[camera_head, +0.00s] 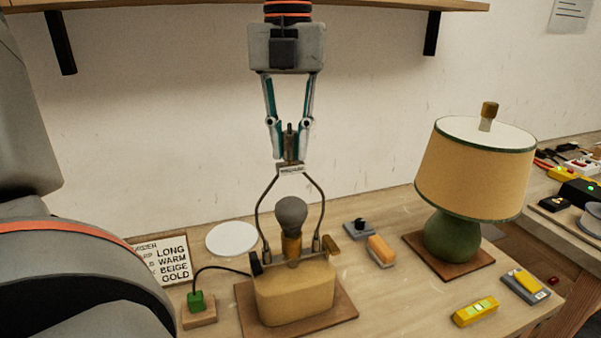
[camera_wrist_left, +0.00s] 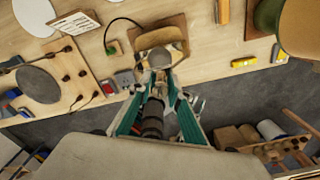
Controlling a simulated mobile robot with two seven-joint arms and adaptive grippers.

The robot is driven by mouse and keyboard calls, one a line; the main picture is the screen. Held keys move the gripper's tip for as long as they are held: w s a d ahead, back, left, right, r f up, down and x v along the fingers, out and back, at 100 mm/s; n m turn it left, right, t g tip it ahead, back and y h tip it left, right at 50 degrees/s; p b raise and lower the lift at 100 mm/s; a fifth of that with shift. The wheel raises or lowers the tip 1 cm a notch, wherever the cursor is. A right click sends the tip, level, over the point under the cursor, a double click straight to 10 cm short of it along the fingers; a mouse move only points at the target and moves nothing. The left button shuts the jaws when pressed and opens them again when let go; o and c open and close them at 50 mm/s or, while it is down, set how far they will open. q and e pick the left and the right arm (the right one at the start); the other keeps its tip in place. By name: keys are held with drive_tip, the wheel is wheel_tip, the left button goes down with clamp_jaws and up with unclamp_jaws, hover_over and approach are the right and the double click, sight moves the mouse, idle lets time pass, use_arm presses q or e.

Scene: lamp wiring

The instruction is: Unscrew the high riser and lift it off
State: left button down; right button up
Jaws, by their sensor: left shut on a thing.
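The harp arches around a grey bulb (camera_head: 291,213) on a tan lamp base (camera_head: 293,296). My left gripper (camera_head: 289,154) comes down from above, its fingers shut on the riser from both sides. In the left wrist view a dark post (camera_wrist_left: 152,118) lies between the teal fingers. Whether the riser's foot is clear of the harp top cannot be told. My right gripper is not in view.
A complete lamp with beige shade (camera_head: 474,167) stands at right. A white disc (camera_head: 231,239), a lettered card (camera_head: 163,260), a green plug (camera_head: 196,301) with cord, an orange-topped block (camera_head: 381,251) and a yellow level (camera_head: 475,311) lie around the base. A shelf (camera_head: 200,5) hangs above.

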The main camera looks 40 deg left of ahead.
use_arm(q)
drive_tip(key=n+b, duration=0.1)
drive_tip(key=n, duration=0.1)
drive_tip(key=f+n+b, duration=0.1)
drive_tip(key=n, duration=0.2)
drive_tip(key=shift+w, duration=0.2)
drive_tip(key=n+b, duration=0.1)
drive_tip(key=n, duration=0.2)
drive_tip(key=shift+r, duration=0.1)
drive_tip(key=shift+s+r+n, duration=0.15)
drive_tip(key=shift+r+n, duration=0.15)
drive_tip(key=shift+n, duration=0.3)
drive_tip(key=shift+r, duration=0.3)
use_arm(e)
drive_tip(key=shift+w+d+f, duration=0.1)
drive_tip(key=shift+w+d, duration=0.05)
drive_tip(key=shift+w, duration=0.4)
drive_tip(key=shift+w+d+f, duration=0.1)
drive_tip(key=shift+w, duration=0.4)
use_arm(q)
drive_tip(key=shift+s+r, duration=0.1)
drive_tip(key=shift+r, duration=0.05)
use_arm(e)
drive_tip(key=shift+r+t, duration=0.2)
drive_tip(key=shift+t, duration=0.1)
